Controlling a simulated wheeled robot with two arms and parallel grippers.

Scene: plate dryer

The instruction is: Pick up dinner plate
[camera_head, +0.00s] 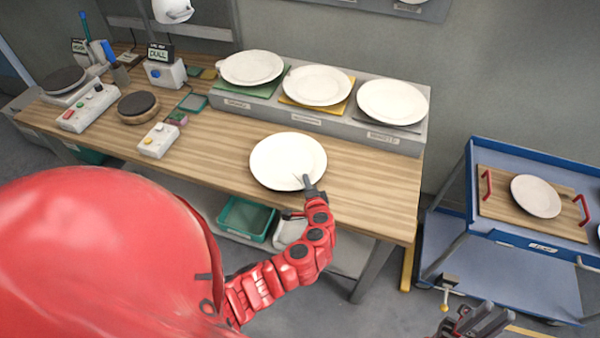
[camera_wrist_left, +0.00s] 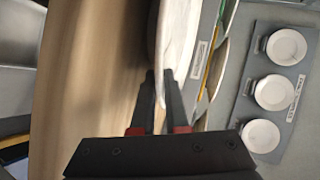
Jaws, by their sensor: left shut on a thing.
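A round white dinner plate (camera_head: 285,158) is at the front middle of the wooden table (camera_head: 375,195). My left gripper (camera_head: 306,181) is shut on the plate's near rim. The left wrist view shows the plate (camera_wrist_left: 176,35) edge-on, with its rim between the two dark fingertips (camera_wrist_left: 160,88). I cannot tell whether the plate touches the table or is slightly above it. My right gripper (camera_head: 480,322) is at the bottom right, away from the table and partly cut off; its jaw state is unclear.
Three more white plates stand on the grey raised shelf (camera_head: 417,137) behind, one on each coloured mat. A blue cart (camera_head: 462,190) at the right carries a wooden tray (camera_head: 490,207) with a plate. Button boxes and a round dark pad (camera_head: 138,104) occupy the table's left. The table's right front is clear.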

